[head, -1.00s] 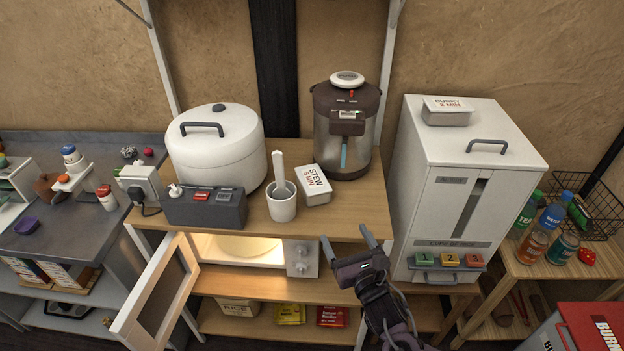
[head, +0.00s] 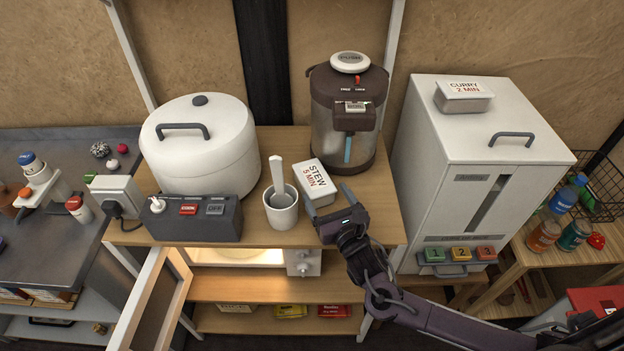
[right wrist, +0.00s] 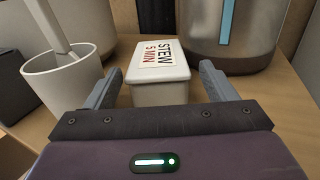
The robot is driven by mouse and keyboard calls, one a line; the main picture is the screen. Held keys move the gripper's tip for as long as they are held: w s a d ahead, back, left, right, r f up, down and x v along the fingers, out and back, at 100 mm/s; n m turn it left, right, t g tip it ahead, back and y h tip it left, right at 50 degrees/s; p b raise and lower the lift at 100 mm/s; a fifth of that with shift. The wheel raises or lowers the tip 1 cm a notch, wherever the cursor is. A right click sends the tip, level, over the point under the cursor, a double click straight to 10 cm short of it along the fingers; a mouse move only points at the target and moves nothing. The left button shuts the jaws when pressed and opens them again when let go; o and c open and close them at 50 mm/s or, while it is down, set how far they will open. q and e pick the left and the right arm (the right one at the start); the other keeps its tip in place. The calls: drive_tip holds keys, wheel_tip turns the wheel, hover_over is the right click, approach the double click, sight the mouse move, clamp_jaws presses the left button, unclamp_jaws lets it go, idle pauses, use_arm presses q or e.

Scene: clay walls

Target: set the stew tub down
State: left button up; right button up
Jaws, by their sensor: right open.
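The stew tub (head: 314,184) is a white lidded box labelled "STEW 5 MIN". It rests on the wooden shelf top in front of the dark water dispenser. My right gripper (head: 331,199) is open at the near end of the tub. In the right wrist view the tub (right wrist: 159,76) sits between and just ahead of the two grey fingers (right wrist: 166,82), with space on both sides. My left gripper is not in view.
A white cup (head: 281,212) with a paddle stands just left of the tub. The water dispenser (head: 346,120) is close behind. A rice cooker (head: 200,150) and power strip (head: 195,218) are left. A tall white dispenser (head: 470,165) stands right. A cabinet door (head: 150,305) hangs open below.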

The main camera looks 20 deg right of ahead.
sight(316, 181)
drive_tip(key=w, duration=0.2)
drive_tip(key=w+p, duration=0.1)
drive_tip(key=w, duration=0.1)
drive_tip(key=w+a, duration=0.1)
drive_tip(key=w, duration=0.1)
drive_tip(key=shift+w+f, duration=0.15)
drive_tip(key=shift+f, duration=0.05)
drive_tip(key=c, duration=1)
drive_tip(key=shift+r, duration=0.15)
drive_tip(key=shift+c, duration=0.2)
